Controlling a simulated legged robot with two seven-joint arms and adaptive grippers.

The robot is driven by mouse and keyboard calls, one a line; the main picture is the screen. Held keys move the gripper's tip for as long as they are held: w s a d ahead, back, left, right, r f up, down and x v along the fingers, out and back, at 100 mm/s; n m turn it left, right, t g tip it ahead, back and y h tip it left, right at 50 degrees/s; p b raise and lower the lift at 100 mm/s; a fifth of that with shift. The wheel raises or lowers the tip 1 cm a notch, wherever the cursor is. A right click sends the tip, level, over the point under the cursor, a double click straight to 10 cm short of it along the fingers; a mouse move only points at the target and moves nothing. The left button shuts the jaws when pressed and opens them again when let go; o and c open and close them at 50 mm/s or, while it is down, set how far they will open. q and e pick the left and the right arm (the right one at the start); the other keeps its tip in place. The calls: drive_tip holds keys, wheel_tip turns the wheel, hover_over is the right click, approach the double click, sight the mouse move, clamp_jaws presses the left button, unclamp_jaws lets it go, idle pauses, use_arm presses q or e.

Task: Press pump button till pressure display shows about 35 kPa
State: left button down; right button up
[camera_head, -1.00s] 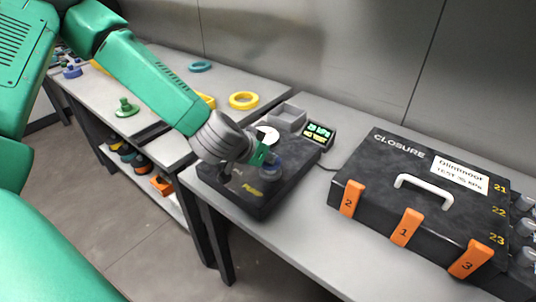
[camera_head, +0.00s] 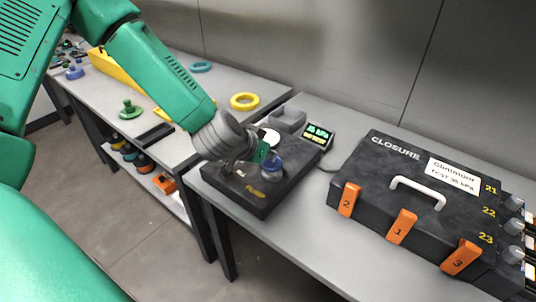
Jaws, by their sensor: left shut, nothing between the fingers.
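The dark pump box (camera_head: 262,206) stands on the bench, with a yellow label on its front. A blue round pump button (camera_head: 272,168) sits on its top right part. My left gripper (camera_head: 264,155) is shut and empty, its tip at the far left edge of the button, overlapping it in view; I cannot tell whether they touch. The small pressure display (camera_head: 317,135) at the back of the box glows green; its kPa number is too small to read surely. A round white gauge (camera_head: 269,137) is partly hidden by my gripper. My right gripper is not in view.
A black closure case (camera_head: 385,165) with orange latches and a white handle stands at the right; its label shows a 35 kPa test. The left bench holds a yellow ring (camera_head: 244,101) and a green part (camera_head: 130,109).

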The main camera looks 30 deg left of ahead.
use_arm(q)
drive_tip(key=v, duration=0.9)
drive_tip(key=shift+p, duration=0.4)
drive_tip(key=shift+r, duration=0.1)
idle(1.0)
drive_tip(key=s+d+f+g+b, duration=0.1)
drive_tip(key=s+f+g, duration=0.3)
drive_tip(key=s+f, duration=0.7)
drive_tip(key=s+d+f+g+b, duration=0.2)
drive_tip(key=s+f+g+b, duration=0.1)
drive_tip(key=s+f, duration=0.9)
wheel_tip(320, 180, down, 5)
drive_tip(key=shift+s+d+r+g+y, duration=0.15)
drive_tip(key=shift+d+g+y, duration=0.15)
drive_tip(key=shift+g, duration=0.5)
drive_tip(key=shift+a, duration=0.15)
